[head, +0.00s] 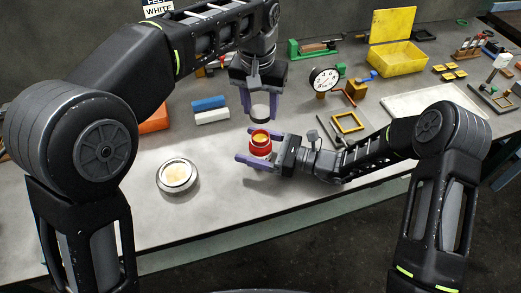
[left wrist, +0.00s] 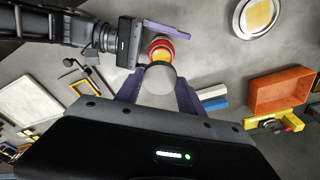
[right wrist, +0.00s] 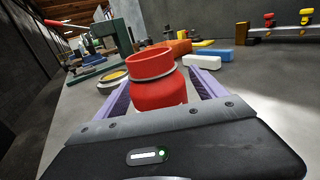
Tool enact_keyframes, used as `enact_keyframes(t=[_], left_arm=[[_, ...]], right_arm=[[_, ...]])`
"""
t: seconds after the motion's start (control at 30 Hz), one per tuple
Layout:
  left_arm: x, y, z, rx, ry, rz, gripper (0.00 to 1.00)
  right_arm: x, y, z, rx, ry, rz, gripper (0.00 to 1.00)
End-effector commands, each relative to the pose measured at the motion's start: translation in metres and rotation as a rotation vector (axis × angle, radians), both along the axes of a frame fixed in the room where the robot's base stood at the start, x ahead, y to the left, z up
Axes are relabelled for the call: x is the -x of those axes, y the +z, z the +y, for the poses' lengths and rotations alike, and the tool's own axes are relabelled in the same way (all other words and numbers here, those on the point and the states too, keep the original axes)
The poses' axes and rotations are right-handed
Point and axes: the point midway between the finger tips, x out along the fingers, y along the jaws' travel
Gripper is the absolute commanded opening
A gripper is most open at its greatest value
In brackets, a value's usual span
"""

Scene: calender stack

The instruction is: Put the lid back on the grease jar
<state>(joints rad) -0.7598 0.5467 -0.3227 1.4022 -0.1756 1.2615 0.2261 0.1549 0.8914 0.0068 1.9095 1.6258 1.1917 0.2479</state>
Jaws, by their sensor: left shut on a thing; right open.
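The red grease jar (head: 260,148) stands upright on the bench with yellow grease at its open top. It also shows in the right wrist view (right wrist: 157,95) and the left wrist view (left wrist: 161,47). My left gripper (head: 260,106) is shut on the grey-white lid (head: 260,113), which is apart from the jar, above and slightly behind it.
A round silver dish with cream content (head: 178,177) stands left of the jar. White (head: 212,116) and blue (head: 208,103) blocks and an orange bin (head: 154,119) lie behind. A dial gauge (head: 324,79) and yellow frame (head: 347,122) stand to the right. The front left bench is clear.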

Motion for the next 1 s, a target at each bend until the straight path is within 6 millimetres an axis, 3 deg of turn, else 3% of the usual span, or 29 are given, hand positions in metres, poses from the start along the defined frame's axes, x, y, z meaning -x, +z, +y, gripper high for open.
enact_keyframes(t=[0.37, 1.0], left_arm=[[0.0000, 0.0000, 0.0000, 0.000, 0.000, 0.000, 0.03], [0.0000, 0.0000, 0.0000, 0.000, 0.000, 0.000, 0.03]], right_arm=[[-0.0013, 0.0004, 0.0049, -0.001, 0.001, 0.000, 0.81], [-0.0012, 0.0005, 0.0048, -0.001, 0.001, 0.000, 0.28]])
